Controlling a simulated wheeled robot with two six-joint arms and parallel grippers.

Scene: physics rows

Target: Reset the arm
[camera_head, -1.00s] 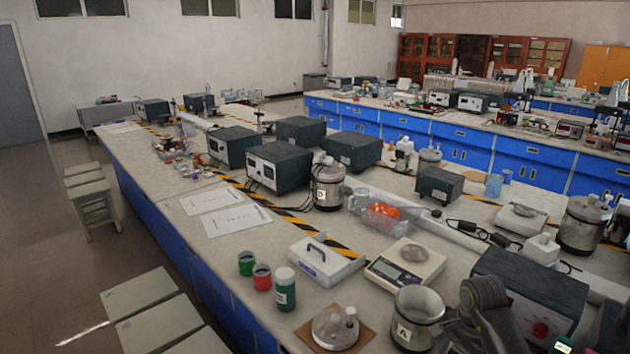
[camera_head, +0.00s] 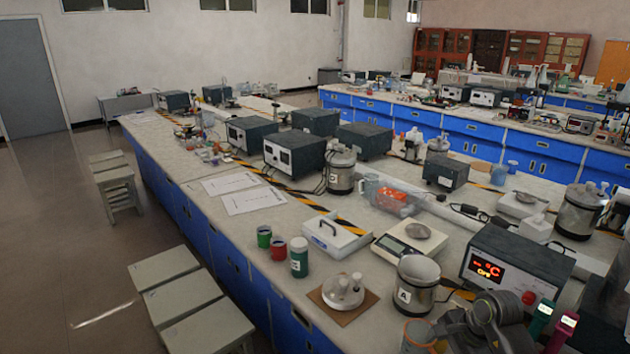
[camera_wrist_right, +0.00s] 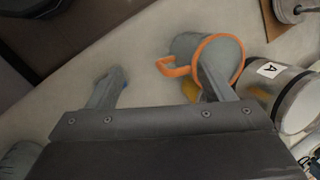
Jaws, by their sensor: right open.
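The mug's orange rim also shows at the bottom of the head view (camera_head: 418,331), beside my dark grey arm. My right gripper's fingers cannot be made out in the head view. My left gripper is not in view.
A metal vessel marked A (camera_head: 415,285) stands close to the mug. A controller box with a red display (camera_head: 515,268) is behind my arm. Stools (camera_head: 165,266) line the floor left.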

